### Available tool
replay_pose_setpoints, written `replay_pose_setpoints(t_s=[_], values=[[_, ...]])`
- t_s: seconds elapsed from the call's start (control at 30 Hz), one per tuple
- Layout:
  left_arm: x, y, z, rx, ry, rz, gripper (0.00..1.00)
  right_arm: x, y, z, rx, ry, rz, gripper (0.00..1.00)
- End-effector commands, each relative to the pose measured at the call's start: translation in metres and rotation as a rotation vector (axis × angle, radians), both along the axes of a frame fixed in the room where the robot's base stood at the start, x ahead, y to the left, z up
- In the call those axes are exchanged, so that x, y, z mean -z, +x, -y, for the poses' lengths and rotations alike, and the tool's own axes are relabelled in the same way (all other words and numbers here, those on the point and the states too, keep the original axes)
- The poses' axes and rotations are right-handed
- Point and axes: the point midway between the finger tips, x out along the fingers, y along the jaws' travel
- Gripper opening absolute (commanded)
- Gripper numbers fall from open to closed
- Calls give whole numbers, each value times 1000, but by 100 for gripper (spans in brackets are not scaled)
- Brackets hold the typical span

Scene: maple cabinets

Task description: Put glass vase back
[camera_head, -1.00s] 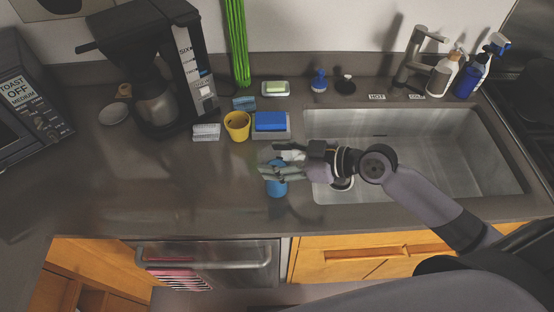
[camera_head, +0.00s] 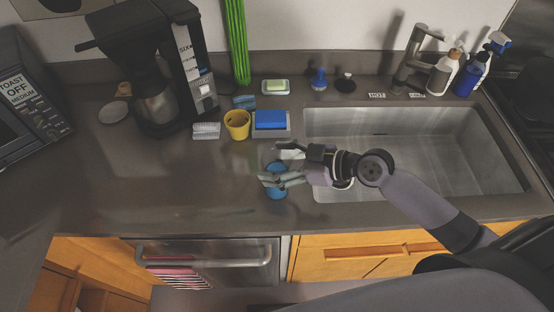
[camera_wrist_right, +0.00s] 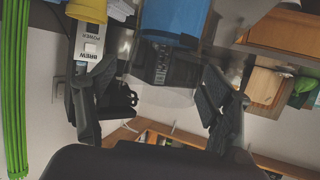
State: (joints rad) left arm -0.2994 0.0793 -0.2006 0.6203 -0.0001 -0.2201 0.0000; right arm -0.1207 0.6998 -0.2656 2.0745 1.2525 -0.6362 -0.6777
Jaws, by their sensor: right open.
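A blue vessel (camera_head: 277,190), which I take to be the glass vase, stands on the counter left of the sink in the head view. It is partly hidden by my right gripper (camera_head: 285,166), which comes from the right with its fingers spread around or above it. I cannot tell whether they touch it. My left gripper is out of view.
A yellow cup (camera_head: 237,124), a blue sponge on a grey holder (camera_head: 270,120) and a coffee maker (camera_head: 160,75) stand behind. The sink (camera_head: 440,150) is to the right, with bottles (camera_head: 470,74) behind it. The front-left counter (camera_head: 150,190) is clear.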

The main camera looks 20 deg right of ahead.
Motion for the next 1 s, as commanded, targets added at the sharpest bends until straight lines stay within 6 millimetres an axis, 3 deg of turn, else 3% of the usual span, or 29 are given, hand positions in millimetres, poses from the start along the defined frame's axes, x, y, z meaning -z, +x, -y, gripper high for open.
replay_pose_setpoints(t_s=[0.27, 0.37, 0.6, 1.0], values=[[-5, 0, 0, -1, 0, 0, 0, -5, 0, 0, 0, 1, -1, 74], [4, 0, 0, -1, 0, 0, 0, -3, -7, 10, 1, -4, -1, 74], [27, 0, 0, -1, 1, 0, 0, -19, -37, 44, -4, -8, -3, 74], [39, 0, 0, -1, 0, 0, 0, -43, -64, 80, 2, 2, -3, 74]])
